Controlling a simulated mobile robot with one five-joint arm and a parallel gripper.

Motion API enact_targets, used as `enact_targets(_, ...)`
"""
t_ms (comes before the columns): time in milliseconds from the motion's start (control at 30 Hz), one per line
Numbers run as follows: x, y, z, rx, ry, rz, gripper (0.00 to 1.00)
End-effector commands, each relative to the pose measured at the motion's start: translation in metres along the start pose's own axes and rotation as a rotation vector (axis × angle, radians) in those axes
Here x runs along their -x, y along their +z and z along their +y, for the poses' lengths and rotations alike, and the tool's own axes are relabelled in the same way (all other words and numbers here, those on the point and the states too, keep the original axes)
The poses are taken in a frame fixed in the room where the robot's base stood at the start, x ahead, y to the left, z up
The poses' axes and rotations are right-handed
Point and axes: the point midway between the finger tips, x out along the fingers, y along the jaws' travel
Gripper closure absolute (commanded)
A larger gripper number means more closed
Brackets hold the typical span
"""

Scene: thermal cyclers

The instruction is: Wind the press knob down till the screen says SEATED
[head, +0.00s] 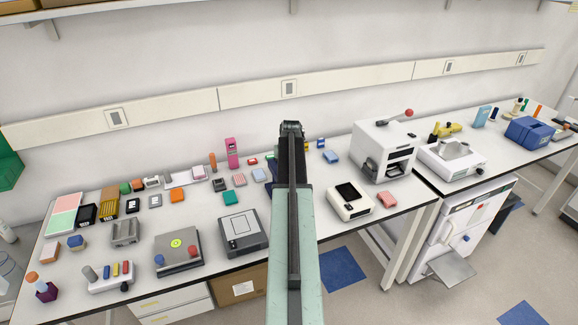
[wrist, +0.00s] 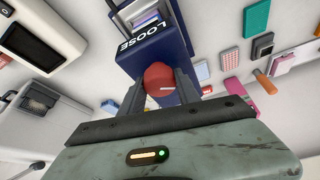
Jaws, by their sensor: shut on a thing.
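The press is a dark navy device (wrist: 160,53) in the wrist view, with a small screen (wrist: 138,37) that reads LOOSE in white letters. A red round knob (wrist: 158,76) stands out from the press toward me. My gripper (wrist: 160,88) has one finger on each side of the knob and is shut on it. In the head view my gripper (head: 291,127) is at the far end of my arm over the back of the bench. My arm hides most or all of the press there.
The bench (head: 330,222) is crowded with small blocks and devices left of my arm. A white device with a dark screen (head: 350,199) and a tall white machine (head: 384,150) stand to the right. A grey framed plate (head: 240,232) lies left of my arm.

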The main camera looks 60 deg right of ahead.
Motion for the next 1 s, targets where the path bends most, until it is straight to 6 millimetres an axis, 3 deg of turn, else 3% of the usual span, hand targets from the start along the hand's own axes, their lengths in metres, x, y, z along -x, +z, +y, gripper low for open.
enact_targets(367, 0.000, 0.003, 0.002, -0.006, 0.006, -0.008, 1.00)
enact_targets(400, 0.000, 0.003, 0.002, -0.006, 0.006, -0.008, 0.59)
enact_targets(467, 0.000, 0.003, 0.002, -0.006, 0.006, -0.007, 0.42)
enact_targets(500, 0.000, 0.002, 0.002, -0.006, 0.005, -0.007, 0.40)
enact_targets(833, 0.003, 0.001, 0.001, -0.006, 0.003, -0.004, 0.40)
enact_targets(1000, 0.022, 0.000, 0.001, -0.006, 0.003, -0.003, 0.40)
